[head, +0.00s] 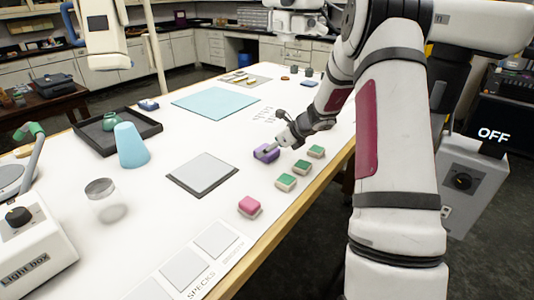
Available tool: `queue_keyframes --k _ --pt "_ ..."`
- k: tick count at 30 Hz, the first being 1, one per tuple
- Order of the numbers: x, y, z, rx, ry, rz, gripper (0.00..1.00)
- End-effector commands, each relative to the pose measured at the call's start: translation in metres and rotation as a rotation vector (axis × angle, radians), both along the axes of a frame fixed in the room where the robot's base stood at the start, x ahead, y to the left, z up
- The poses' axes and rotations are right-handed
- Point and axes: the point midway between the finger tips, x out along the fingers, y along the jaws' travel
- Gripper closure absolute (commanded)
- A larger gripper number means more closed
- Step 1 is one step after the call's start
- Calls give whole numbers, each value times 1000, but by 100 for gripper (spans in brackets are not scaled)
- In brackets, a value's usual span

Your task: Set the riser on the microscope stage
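A purple block (264,155), which may be the riser, sits on the white table in the head view. My gripper (270,150) reaches down to it from the upper right, with its fingertips at the block's top. The fingers are small and partly merge with the block, so I cannot tell whether they grip it. A flat grey square plate with a dark border (177,183) lies left of and nearer than the purple block. It may be the microscope stage, but no label confirms this.
A pale blue cone (131,146), a clear jar (104,200) and a dark tray (86,143) stand left. A light blue mat (215,102) lies behind. A light box (35,248) stands front left.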

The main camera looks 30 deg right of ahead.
Motion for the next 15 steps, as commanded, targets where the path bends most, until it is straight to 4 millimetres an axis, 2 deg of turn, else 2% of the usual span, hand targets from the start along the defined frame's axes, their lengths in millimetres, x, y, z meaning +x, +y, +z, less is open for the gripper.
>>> queue_keyframes --k 3,11,12,15 --pt "9 3 -8 0 -1 2 18" --pt "11 4 -11 -1 -1 1 18" --pt "11 4 -10 -1 -1 1 21" --pt "11 4 -10 -1 -1 1 43"
